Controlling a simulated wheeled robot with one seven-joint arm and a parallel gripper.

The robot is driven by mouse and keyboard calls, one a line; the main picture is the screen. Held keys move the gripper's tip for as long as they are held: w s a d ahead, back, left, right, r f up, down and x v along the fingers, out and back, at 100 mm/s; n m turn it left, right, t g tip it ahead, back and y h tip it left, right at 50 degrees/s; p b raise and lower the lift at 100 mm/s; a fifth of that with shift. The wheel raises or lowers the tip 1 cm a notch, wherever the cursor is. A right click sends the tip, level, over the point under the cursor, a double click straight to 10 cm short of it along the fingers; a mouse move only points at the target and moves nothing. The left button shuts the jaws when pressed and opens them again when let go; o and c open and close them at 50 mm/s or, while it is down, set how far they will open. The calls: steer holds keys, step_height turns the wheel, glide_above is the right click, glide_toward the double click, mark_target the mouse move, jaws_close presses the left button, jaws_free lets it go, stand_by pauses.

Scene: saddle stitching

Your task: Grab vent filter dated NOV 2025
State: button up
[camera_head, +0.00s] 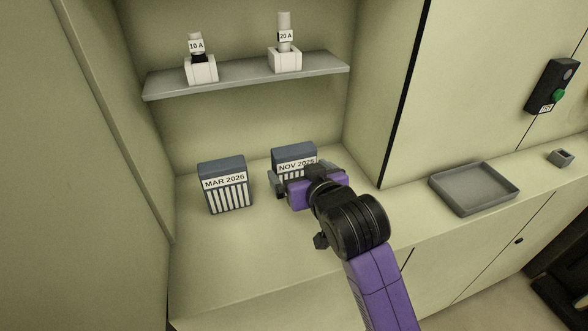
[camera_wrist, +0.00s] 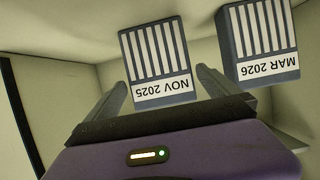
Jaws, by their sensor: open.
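The vent filter labelled NOV 2025 (camera_head: 294,156) is a dark blue-grey block with a white label and white slats. It stands upright on the counter at the back of the alcove, and my arm partly hides it in the head view. My gripper (camera_head: 308,182) is in front of it with jaws open. In the wrist view the NOV 2025 filter (camera_wrist: 156,60) appears upside down, beyond and between the two open fingers (camera_wrist: 162,88). I cannot tell whether the fingertips overlap its sides. A similar filter labelled MAR 2026 (camera_head: 225,184) stands to its left, also in the wrist view (camera_wrist: 260,42).
A grey shelf (camera_head: 240,77) above holds two white holders with parts labelled 10 A (camera_head: 201,70) and 20 A (camera_head: 285,58). The alcove's right wall is close to the NOV 2025 filter. A grey tray (camera_head: 474,188) lies on the counter at right. The counter's front left is clear.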

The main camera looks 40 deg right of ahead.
steer(key=shift+p+x, duration=0.45)
steer(key=shift+x, duration=3.3)
steer(key=c, duration=1.1)
